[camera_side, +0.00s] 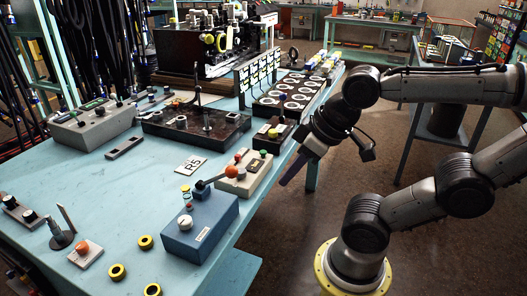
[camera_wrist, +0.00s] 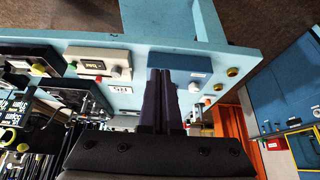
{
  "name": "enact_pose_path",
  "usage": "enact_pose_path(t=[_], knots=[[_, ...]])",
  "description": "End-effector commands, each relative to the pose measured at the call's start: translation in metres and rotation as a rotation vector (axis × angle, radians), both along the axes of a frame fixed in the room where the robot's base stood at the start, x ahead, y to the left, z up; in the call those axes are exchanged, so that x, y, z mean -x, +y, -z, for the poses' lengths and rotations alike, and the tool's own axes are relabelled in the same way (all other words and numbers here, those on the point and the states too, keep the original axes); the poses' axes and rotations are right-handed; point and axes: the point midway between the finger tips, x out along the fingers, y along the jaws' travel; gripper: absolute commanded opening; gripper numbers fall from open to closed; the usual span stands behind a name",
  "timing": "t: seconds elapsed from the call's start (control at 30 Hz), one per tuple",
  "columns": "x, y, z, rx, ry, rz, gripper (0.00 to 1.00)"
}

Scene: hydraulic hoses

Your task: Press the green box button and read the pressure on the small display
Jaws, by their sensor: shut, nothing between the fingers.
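A beige control box (camera_side: 240,184) stands near the table's right edge, with red, orange and green knobs or buttons on top. The green button (camera_side: 262,152) is at its far end. In the wrist view the beige box (camera_wrist: 122,60) shows a small dark display (camera_wrist: 91,64) with yellow-green characters too small to read surely. My gripper (camera_side: 286,180) is shut and empty, fingers pointing down, off the table's right edge and to the right of the beige box. In the wrist view its closed fingertips (camera_wrist: 160,72) overlap the blue box, right of the beige one.
A blue box (camera_side: 200,228) with an orange-knobbed lever stands in front of the beige box. A small black box (camera_side: 272,137) with coloured buttons is behind it. A sign plate (camera_side: 190,164) and yellow rings (camera_side: 145,242) lie on the table.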

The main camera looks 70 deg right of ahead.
Motion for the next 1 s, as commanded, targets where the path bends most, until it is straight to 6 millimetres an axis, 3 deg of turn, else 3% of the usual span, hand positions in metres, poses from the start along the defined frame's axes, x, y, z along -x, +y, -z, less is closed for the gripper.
enact_pose_path(t=[0.83, 1.0], knots=[[0.0, 0.0, 0.0, -0.012, -0.003, 0.022, 0.0], [-0.016, 0.015, -0.013, -0.186, -0.069, 0.185, 0.0]])
